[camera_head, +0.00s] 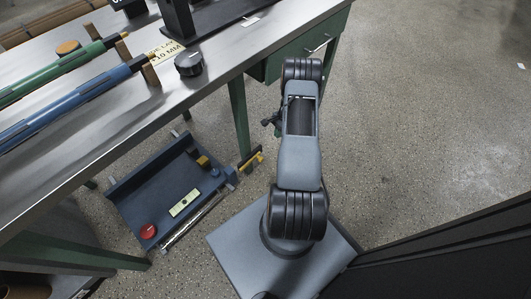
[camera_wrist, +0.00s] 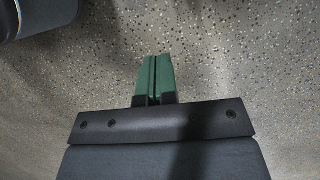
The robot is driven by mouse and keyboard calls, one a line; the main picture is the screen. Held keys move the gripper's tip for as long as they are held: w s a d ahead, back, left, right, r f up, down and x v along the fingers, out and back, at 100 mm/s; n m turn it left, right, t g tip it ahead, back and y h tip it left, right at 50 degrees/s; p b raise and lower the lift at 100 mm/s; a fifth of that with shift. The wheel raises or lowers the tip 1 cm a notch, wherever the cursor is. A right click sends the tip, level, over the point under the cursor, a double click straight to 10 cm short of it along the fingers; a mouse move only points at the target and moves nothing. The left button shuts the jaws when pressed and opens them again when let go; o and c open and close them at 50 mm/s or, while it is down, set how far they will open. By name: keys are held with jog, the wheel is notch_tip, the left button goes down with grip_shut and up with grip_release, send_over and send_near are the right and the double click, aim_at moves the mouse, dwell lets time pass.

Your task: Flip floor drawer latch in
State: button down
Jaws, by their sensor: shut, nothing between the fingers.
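The floor drawer (camera_head: 140,200) is a shallow blue-grey tray on the speckled floor, under the table's edge in the head view. At its right corner a yellow and black piece (camera_head: 252,160) sticks out; it looks like the latch, but its exact position is too small to tell. My gripper (camera_wrist: 155,78) shows in the wrist view with its two green fingers together and empty, over bare floor. Neither drawer nor latch shows in the wrist view.
The drawer holds a red round knob (camera_head: 148,231), a pale green plate (camera_head: 184,203) and a yellow block (camera_head: 202,161). A silver bar (camera_head: 193,222) runs along its front. The metal table (camera_head: 140,112) overhangs it, with a green leg (camera_head: 239,115) close by.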

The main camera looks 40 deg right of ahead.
jog(key=shift+f, duration=0.1)
jog(key=a+f+b, duration=0.5)
jog(key=a+f, duration=0.2)
jog(key=f, duration=0.3)
jog(key=shift+s, duration=0.2)
jog(key=shift+a+r, duration=0.1)
